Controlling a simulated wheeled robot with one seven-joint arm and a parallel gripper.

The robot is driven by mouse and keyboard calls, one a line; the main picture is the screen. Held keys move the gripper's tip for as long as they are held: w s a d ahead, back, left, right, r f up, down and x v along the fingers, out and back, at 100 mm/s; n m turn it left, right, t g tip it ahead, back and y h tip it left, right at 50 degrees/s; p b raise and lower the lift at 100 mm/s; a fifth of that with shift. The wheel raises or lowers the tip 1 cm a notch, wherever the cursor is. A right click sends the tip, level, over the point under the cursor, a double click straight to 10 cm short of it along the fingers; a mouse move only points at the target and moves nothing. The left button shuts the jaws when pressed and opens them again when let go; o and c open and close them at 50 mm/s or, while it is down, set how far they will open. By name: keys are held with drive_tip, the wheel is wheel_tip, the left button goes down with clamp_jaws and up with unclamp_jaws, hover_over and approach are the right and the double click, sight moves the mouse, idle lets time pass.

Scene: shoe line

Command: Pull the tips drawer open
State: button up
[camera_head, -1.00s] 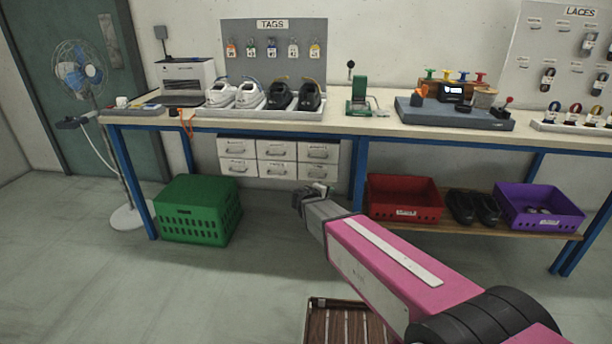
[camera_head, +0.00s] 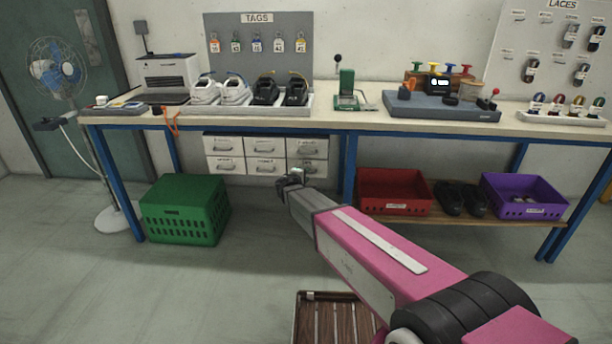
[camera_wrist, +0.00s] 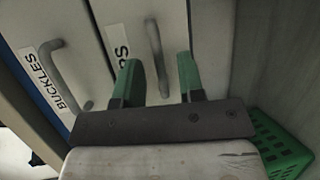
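The bank of white drawers (camera_head: 236,147) hangs under the bench, and all its drawers look closed. In the wrist view, a drawer front (camera_wrist: 172,14) carries a label (camera_wrist: 121,40) that shows only "PS"; my finger hides the rest. Its grey bar handle (camera_wrist: 157,57) lies between my two green fingers, which stand apart on either side of it. My gripper (camera_wrist: 158,80) is open; I cannot tell whether it touches the handle. In the head view my gripper (camera_head: 292,180) is in front of the bottom row, near its right end.
The adjacent drawer above is labelled BUCKLES (camera_wrist: 50,76). A green crate (camera_head: 185,212) stands on the floor left of my arm. A blue bench leg (camera_head: 348,165) and a red bin (camera_head: 394,192) are to the right. The floor in front is mostly clear.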

drive_tip(key=shift+w+d+f, duration=0.1)
drive_tip(key=shift+w+d, duration=0.2)
drive_tip(key=shift+w, duration=0.15)
clamp_jaws()
